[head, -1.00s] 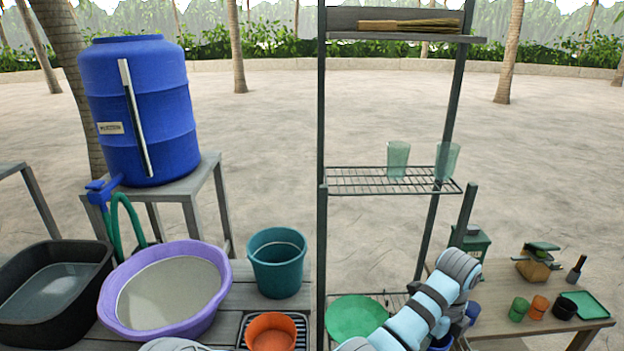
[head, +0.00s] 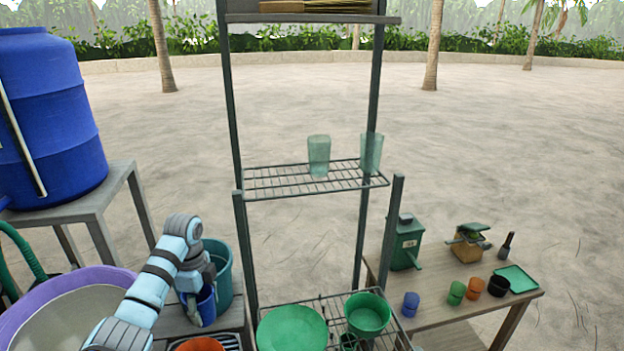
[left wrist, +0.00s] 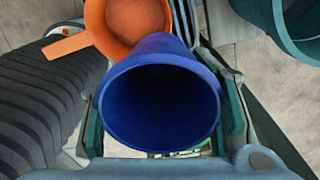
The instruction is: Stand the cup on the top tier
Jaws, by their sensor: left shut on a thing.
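My left gripper (head: 203,277) is shut on a blue cup (head: 206,308), held roughly upright in front of a teal bucket (head: 222,262). In the left wrist view, the cup (left wrist: 160,128) sits between the fingers with its dark open mouth facing the camera. The metal rack (head: 240,228) stands to the right of the gripper. Its wire tier (head: 282,182) carries two clear tumblers (head: 319,157) (head: 371,153) at the right, with bare wire at the left. The highest shelf (head: 300,18) holds a straw broom (head: 320,4). My right gripper is not in view.
A green plate (head: 291,328) and green bowl (head: 368,314) lie on the rack's low tier. An orange container (left wrist: 128,22) is near the held cup. A purple basin (head: 100,283) is at left. Small cups (head: 456,292) stand on the right table. Rack posts border the tiers.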

